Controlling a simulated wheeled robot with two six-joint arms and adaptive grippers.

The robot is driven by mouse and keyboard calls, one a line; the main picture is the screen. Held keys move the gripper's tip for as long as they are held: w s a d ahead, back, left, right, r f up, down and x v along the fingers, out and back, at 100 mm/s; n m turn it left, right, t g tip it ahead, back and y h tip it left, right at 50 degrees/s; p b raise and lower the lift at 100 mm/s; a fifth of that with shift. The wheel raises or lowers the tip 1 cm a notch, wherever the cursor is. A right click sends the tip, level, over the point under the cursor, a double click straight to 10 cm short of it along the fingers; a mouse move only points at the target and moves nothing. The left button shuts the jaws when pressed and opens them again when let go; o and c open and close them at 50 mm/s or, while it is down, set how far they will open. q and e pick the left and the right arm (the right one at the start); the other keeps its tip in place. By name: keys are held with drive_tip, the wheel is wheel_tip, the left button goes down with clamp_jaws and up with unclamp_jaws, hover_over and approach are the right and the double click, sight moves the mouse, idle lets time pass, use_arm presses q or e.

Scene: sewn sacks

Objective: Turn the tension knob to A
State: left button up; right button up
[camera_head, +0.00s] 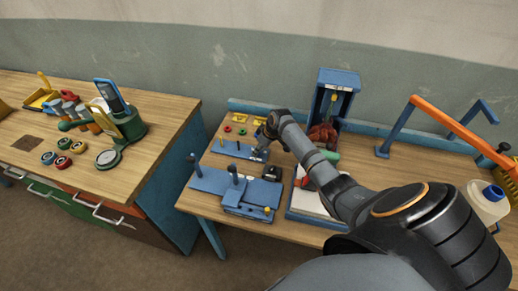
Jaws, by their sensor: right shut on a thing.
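My right arm reaches in from the lower right across the workbench (320,232). My right gripper (261,147) points down at the right end of a low blue panel (232,149), where a pale dial plate shows around the fingertips. It is shut on the tension knob there, which the fingers mostly hide. I cannot read the letter marks or the knob's pointer at this size. My left gripper is not in view.
In front stands a blue fixture (245,197) with upright dark handles. Behind are a blue press frame (336,95) and small yellow trays. An orange bar (450,125) and a white jug (484,203) stand right. A second bench (150,120) with tools stands left, across a gap.

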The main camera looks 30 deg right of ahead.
clamp_jaws()
drive_tip(key=n+b, duration=0.1)
drive_tip(key=n+y+b, duration=0.1)
drive_tip(key=n, duration=0.1)
drive_tip(key=shift+w+d+f+n+g+b, duration=0.1)
drive_tip(key=shift+d+f+n+g+b, duration=0.05)
drive_tip(key=shift+n+g+b, duration=0.2)
drive_tip(key=n+y+b, duration=0.1)
drive_tip(key=n+b, duration=0.2)
drive_tip(key=shift+w+g, duration=0.1)
drive_tip(key=shift+g, duration=0.25)
drive_tip(key=shift+r+n+g+b, duration=0.2)
drive_tip(key=shift+n+g+b, duration=0.1)
drive_tip(key=shift+n+b, duration=0.3)
drive_tip(key=o, duration=1)
unclamp_jaws()
drive_tip(key=shift+c, duration=0.2)
